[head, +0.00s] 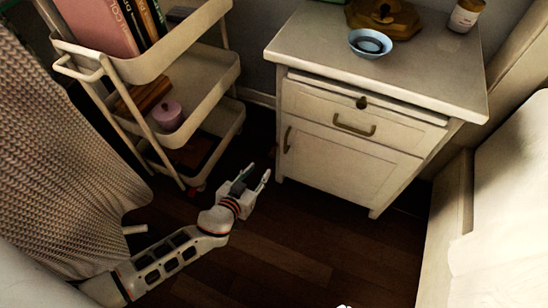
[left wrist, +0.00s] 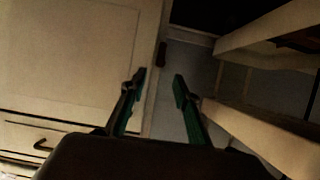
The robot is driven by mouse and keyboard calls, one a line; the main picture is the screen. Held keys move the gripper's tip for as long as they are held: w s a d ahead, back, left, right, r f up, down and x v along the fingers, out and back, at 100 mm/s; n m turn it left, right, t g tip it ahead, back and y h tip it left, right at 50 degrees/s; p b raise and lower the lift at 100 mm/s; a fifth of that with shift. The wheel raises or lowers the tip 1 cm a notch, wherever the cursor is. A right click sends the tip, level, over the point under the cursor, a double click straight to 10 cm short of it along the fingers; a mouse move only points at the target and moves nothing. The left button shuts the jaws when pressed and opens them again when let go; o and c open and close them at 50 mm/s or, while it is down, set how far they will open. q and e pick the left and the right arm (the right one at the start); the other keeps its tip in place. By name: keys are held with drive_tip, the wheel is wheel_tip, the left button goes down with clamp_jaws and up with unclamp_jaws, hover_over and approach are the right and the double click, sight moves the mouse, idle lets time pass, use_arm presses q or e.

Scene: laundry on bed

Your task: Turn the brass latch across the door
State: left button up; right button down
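The white bedside cabinet (head: 300,170) has a drawer with a brass pull (head: 354,127) above a closed door (head: 345,165). A small dark brass piece (head: 362,102) sits at the drawer's top edge. An upright brass piece (head: 287,139) sits at the door's left edge; I cannot tell which piece is the latch. My left gripper (head: 254,183) is open and empty, low in front of the cabinet's left side. In the left wrist view its fingers (left wrist: 158,86) are apart, with a dark upright piece (left wrist: 162,54) beyond them at the cabinet edge.
A white shelf cart (head: 190,75) with books and a pink pot (head: 167,114) stands left of the cabinet. A blue bowl (head: 370,43) and a jar (head: 466,15) stand on top. A bed (head: 510,190) is at right. Dark wooden floor (head: 280,250) lies open in front.

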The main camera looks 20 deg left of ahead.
sight(270, 156)
use_arm(q)
drive_tip(key=b+x, duration=0.2)
drive_tip(key=x, duration=0.6)
drive_tip(key=shift+w, duration=0.6)
use_arm(e)
drive_tip(key=shift+a+m+t, duration=0.15)
drive_tip(key=shift+a+m, duration=0.25)
drive_tip(key=shift+m, duration=0.4)
drive_tip(key=shift+a+m+t, duration=0.15)
drive_tip(key=shift+a+m, duration=0.2)
drive_tip(key=shift+m, duration=0.45)
use_arm(q)
clamp_jaws()
